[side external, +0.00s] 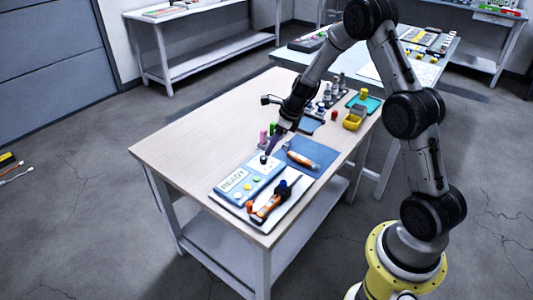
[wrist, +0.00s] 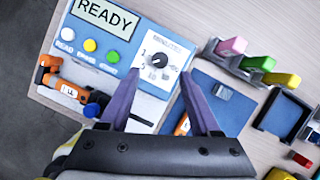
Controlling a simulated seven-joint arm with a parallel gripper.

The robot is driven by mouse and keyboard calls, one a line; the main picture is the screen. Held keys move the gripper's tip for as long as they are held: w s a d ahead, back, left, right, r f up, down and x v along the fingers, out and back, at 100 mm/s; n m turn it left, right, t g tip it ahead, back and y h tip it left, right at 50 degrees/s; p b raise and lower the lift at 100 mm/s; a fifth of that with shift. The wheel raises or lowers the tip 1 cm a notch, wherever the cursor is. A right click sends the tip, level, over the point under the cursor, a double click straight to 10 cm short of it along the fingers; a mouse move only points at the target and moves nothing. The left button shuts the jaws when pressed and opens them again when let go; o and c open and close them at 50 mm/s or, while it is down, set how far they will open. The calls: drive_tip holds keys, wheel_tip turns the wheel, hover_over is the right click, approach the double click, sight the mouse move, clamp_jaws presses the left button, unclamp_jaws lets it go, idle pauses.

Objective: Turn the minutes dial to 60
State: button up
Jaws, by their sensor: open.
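The light blue device (side external: 262,168) lies near the table's front edge; the wrist view shows its panel (wrist: 112,58) with a display (wrist: 104,16) reading READY. The minutes dial (wrist: 158,60) is a small dark knob on a white, numbered face. Its pointer is too small to read. My gripper (wrist: 159,73) is open, with a dark purple finger on either side of the dial's lower part in the wrist view. I cannot tell whether the fingers touch the knob. In the side view my gripper (side external: 266,156) is low over the device and hides the dial.
White, yellow (wrist: 90,45) and green buttons sit left of the dial. An orange-handled tool (side external: 266,208) lies in front of the device. A blue mat (side external: 318,152) lies to its right, with coloured blocks (wrist: 255,62) behind. The table's left side is clear.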

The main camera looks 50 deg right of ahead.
sight(264, 157)
drive_tip(key=shift+x, duration=2.6)
clamp_jaws()
